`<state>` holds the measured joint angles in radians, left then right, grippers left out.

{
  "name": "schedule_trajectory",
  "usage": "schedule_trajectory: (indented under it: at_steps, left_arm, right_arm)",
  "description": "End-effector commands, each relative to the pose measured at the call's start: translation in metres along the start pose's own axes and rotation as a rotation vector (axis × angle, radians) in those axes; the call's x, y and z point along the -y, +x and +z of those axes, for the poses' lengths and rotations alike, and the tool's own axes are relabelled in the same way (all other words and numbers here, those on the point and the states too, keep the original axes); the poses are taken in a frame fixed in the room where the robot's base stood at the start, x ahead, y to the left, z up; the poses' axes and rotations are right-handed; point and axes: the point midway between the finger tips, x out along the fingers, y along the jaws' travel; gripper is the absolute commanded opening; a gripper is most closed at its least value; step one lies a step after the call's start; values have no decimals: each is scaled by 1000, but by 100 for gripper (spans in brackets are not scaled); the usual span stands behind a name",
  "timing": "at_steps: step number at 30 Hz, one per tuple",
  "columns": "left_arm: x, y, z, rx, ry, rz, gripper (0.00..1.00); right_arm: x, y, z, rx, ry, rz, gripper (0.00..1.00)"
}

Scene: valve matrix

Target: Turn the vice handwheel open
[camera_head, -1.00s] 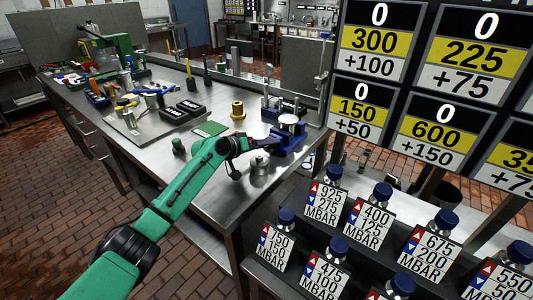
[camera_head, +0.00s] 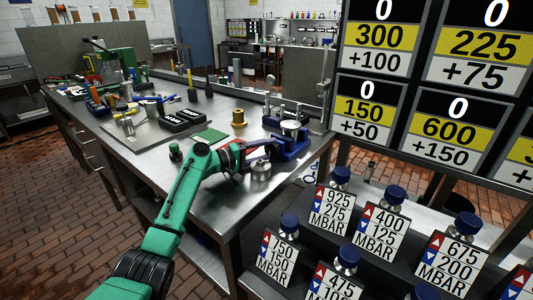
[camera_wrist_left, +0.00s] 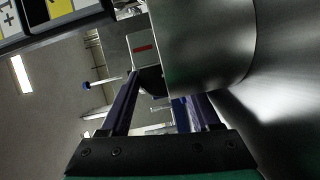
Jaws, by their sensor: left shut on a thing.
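The blue vice (camera_head: 291,150) stands near the right end of the steel workbench, with a pale round piece on top. My left gripper (camera_head: 270,147) reaches it from the left, its fingertips at the vice's near left side. In the left wrist view my two dark blue fingers (camera_wrist_left: 160,98) point away from the camera, a large grey metal cylinder (camera_wrist_left: 207,45) beside and partly in front of them. The left gripper is shut on what appears to be the vice handwheel; the grip itself is mostly hidden. My right gripper is not in view.
A small metal cylinder (camera_head: 261,170) stands just below my left gripper.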

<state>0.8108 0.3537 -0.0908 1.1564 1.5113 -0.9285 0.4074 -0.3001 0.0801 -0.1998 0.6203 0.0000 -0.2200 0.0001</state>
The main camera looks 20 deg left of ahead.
Motion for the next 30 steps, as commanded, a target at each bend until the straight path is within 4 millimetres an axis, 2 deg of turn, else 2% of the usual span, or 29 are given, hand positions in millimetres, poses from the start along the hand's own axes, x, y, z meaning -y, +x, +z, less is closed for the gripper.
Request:
schedule_trajectory:
  at_steps: [17,18,19,20,30]
  left_arm:
    - [1,0,0,1,-33,11,8]
    - [1,0,0,1,-33,11,79]
    - [1,0,0,1,-33,11,90]
    - [1,0,0,1,-32,11,94]
    - [4,0,1,2,-34,5,94]
  right_arm:
    - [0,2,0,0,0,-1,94]
    - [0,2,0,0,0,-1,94]
    - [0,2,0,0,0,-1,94]
    - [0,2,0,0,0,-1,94]
    - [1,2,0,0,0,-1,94]
